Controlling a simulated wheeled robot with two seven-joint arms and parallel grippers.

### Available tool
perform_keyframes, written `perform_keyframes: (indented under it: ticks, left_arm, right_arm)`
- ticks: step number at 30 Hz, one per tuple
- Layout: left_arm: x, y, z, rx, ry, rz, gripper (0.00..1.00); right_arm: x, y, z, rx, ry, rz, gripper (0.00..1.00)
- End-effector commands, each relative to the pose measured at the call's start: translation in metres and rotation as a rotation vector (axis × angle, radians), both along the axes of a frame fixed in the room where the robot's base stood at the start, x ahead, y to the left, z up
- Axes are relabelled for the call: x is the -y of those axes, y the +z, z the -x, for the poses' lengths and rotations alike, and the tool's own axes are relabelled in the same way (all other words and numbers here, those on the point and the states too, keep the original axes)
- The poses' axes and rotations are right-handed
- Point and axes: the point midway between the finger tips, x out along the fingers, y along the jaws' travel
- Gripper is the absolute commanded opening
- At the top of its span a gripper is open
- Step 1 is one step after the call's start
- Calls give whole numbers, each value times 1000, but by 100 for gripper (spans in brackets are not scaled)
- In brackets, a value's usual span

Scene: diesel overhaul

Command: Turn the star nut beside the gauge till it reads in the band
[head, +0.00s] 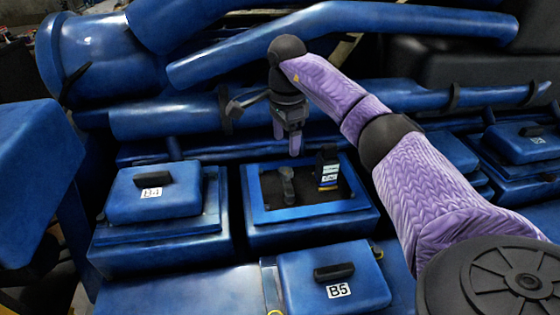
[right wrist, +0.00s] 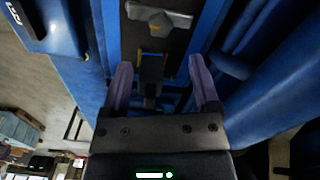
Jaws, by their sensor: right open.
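An open blue box (head: 258,215) sits in the middle of the engine in the head view. Inside it stand a small grey post with a knobbed top (head: 287,180), which looks like the star nut, and a dark upright block with pale labels (head: 327,167), which looks like the gauge. Its reading is too small to tell. My right gripper (head: 294,150) is open and empty, fingers down, above the box near the post. In the right wrist view its two purple fingers (right wrist: 162,78) are spread, with a grey metal piece (right wrist: 150,14) beyond them. My left gripper is not seen.
Closed blue covers marked B4 (head: 153,180) and B5 (head: 330,270), each with a black handle, flank the box at left and in front. Thick blue pipes (head: 340,20) run behind and above the gripper. Another blue cover (head: 525,143) lies at right.

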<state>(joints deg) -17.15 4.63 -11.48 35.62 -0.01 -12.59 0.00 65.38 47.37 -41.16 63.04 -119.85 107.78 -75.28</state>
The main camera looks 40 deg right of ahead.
Motion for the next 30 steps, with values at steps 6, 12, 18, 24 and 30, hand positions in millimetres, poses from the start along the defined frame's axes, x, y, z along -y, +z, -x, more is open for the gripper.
perform_keyframes:
  ticks: [6, 12, 18, 24, 30]
  left_arm:
    - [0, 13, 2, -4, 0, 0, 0]
    - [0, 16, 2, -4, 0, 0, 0]
    - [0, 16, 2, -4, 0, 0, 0]
    - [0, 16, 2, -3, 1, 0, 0]
    - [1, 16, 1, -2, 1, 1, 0]
  right_arm:
    - [-2, -51, 1, -4, 1, -4, 79]
    - [-2, -77, 0, 2, 2, -4, 79]
    - [-2, -81, 0, 3, 3, -4, 79]
    - [-2, -80, 0, 4, 3, -4, 49]
    - [-2, -80, 0, 3, 2, -5, 7]
